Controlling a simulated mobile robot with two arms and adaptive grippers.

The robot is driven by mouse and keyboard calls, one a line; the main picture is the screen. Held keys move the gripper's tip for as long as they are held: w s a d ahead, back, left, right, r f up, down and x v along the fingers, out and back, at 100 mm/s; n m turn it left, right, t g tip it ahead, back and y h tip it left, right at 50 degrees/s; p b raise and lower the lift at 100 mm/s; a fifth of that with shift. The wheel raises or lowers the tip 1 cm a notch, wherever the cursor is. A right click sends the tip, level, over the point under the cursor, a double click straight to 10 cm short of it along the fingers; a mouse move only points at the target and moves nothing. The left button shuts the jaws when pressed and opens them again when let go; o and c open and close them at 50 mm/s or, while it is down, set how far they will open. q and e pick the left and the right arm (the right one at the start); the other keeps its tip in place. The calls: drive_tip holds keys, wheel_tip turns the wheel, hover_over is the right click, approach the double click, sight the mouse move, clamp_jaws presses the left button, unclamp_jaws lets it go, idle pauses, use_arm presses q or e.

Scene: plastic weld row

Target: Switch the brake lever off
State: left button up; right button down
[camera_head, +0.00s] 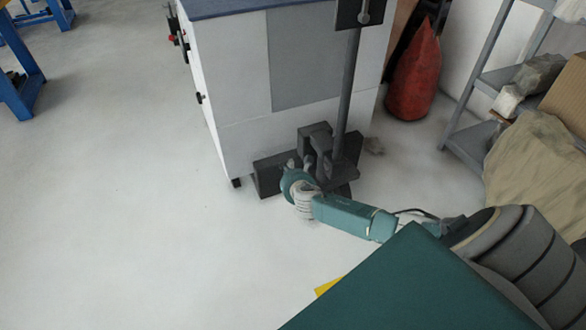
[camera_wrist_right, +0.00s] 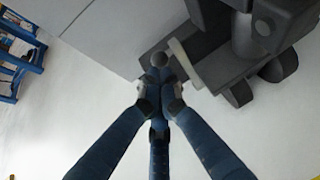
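A dark mechanism (camera_head: 318,145) with a base plate stands on the floor against the white cabinet; I cannot tell for sure which part of it is the brake lever. In the right wrist view a pale bar (camera_wrist_right: 186,66) with rounded ends sticks out from the dark housing (camera_wrist_right: 222,68). My right gripper (camera_head: 290,168) is low beside the front of the mechanism. In the right wrist view, its blue fingers (camera_wrist_right: 160,82) converge with their tips close together, just left of the pale bar. I see nothing held between them; contact with the bar is unclear. My left gripper is out of view.
A white cabinet (camera_head: 235,130) stands behind the mechanism. A dark post (camera_head: 349,85) with a panel (camera_head: 358,14) rises from it. A red sack (camera_head: 413,78) and a grey shelf (camera_head: 480,105) are to the right. The floor (camera_head: 110,200) at left is clear.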

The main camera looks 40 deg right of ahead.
drive_tip(key=v, duration=0.7)
drive_tip(key=shift+s, duration=0.2)
drive_tip(key=shift+a+r, duration=0.1)
